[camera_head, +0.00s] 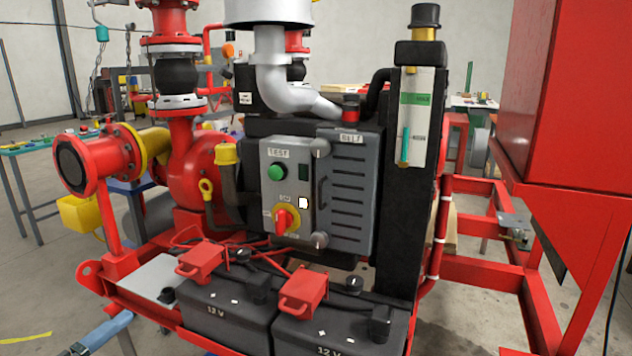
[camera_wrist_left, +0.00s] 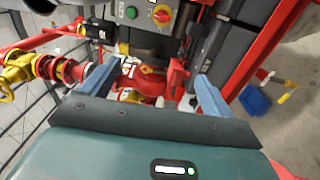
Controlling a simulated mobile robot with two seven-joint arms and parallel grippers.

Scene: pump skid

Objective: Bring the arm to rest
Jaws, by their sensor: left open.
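My left gripper (camera_wrist_left: 157,72) shows in the left wrist view with its two blue-grey fingers spread wide. Nothing is held between them; red pump parts show beyond the gap. In the head view a blue finger of my left gripper (camera_head: 103,333) shows at the lower left edge, just left of the skid's front, apart from the batteries as far as I can see. The rest of that arm is out of the head view. My right arm and gripper are in neither view.
The red pump skid fills the middle, with a control panel (camera_head: 287,187), two black batteries (camera_head: 228,315) and a red pipe flange (camera_head: 80,163). A red cabinet (camera_head: 570,90) stands right. Blue and yellow items (camera_wrist_left: 255,100) lie on the floor. Open floor shows lower left.

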